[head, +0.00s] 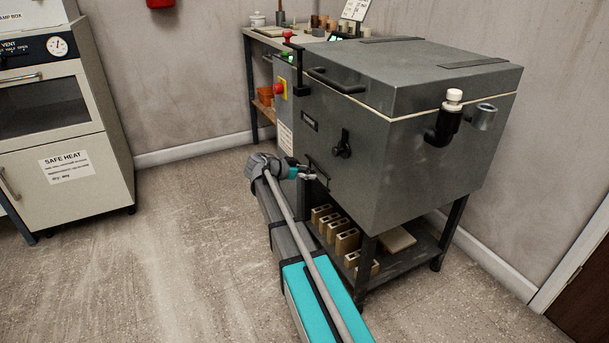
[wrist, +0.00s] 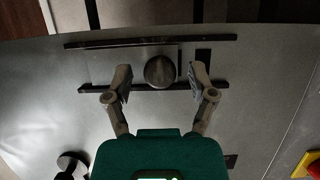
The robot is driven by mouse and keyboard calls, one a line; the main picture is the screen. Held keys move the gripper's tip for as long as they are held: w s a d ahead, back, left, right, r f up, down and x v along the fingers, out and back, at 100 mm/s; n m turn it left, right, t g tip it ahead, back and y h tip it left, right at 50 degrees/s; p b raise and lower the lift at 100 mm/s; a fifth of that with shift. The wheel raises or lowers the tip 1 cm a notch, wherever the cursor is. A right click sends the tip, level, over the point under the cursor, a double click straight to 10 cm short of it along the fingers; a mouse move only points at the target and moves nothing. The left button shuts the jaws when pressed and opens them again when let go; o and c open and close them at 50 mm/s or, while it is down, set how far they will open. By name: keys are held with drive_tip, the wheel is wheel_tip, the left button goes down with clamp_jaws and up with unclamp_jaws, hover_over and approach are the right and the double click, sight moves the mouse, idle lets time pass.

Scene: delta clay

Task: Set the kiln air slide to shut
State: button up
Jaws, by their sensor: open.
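The air slide is low on the front of the grey kiln (head: 420,95). In the wrist view its round dark knob (wrist: 160,71) sits on a pale plate between two dark parallel rails (wrist: 150,41). My gripper (wrist: 160,76) is open, with one finger on each side of the knob and a visible gap on both sides. In the head view my gripper (head: 312,175) is close to the kiln's lower left front, where part of a dark rail (head: 317,172) shows. The knob is not clear there.
A black rotary handle (head: 342,145) is on the kiln front, right of my gripper. A red button on yellow (head: 280,89) is on the control box. Bricks (head: 346,241) stand on the shelf below. A cream cabinet (head: 65,130) is at left. Floor between is clear.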

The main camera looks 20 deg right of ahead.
sight(310, 165)
clamp_jaws()
drive_tip(key=shift+w+a, duration=0.1)
drive_tip(key=shift+w, duration=2.35)
unclamp_jaws()
drive_tip(key=shift+r, duration=0.15)
